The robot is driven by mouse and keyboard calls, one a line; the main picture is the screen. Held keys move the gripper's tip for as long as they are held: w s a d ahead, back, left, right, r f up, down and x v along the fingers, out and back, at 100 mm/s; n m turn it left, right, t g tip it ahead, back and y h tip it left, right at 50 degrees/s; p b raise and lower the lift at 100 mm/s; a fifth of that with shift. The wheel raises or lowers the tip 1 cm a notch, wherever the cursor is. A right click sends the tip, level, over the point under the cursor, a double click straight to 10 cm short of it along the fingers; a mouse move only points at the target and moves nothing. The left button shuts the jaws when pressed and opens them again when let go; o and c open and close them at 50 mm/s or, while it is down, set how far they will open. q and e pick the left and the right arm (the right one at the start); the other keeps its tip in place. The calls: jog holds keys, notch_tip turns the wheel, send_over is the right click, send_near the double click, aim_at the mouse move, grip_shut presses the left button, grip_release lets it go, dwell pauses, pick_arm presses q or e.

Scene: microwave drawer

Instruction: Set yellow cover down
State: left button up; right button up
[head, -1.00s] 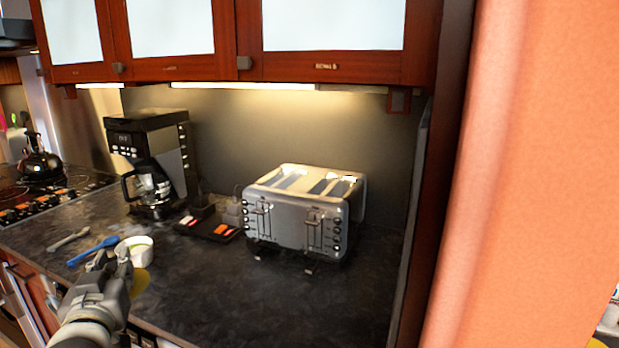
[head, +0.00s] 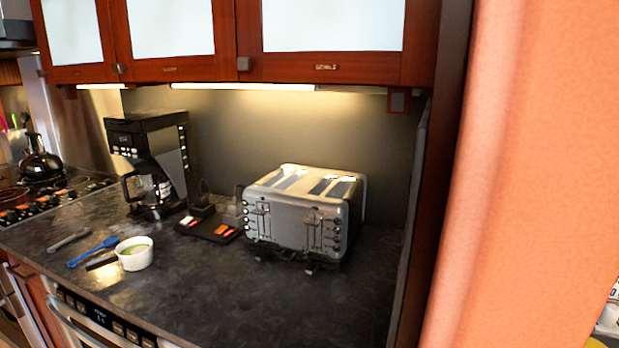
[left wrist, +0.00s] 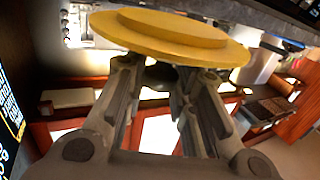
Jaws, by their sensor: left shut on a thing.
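The yellow cover (left wrist: 185,30) is a round, stepped disc across the top of the left wrist view. My left gripper (left wrist: 163,76) is shut on it, with the fingers at the near side of the disc. The surroundings look tilted in that view, and I cannot tell how high the cover is or whether it touches anything. In the head view neither the cover nor my left gripper shows. My right gripper is in no view.
On the dark counter (head: 220,300) stand a silver toaster (head: 295,222), a black coffee maker (head: 150,165) and a white bowl (head: 135,260). A blue utensil (head: 92,251) and a dark tray (head: 208,229) lie nearby. The front right counter is clear. An orange wall (head: 540,180) bounds the right.

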pick_arm(q)
jog(key=shift+s+d+f, duration=0.15)
jog(key=shift+s+f, duration=0.05)
jog(key=shift+s, duration=0.1)
jog(key=s+f, duration=0.2)
jog(key=s, duration=0.5)
jog(key=shift+s+f, duration=0.35)
jog(key=shift+s, duration=0.05)
jog(key=shift+d, duration=0.1)
jog(key=w+d+r+m+g+h, duration=0.2)
jog(key=w+d+m+g+h, duration=0.2)
jog(key=d+m+h, duration=0.2)
jog(key=w+d+r+m+g+h, duration=0.3)
jog(key=w+d+m+g+h, duration=0.1)
jog(key=d+h, duration=0.5)
jog(key=shift+d+m+g+h, duration=0.3)
jog(key=shift+d+m+g, duration=0.55)
jog(key=shift+m, duration=0.45)
jog(key=shift+m+g, duration=0.35)
jog(key=shift+m, duration=0.05)
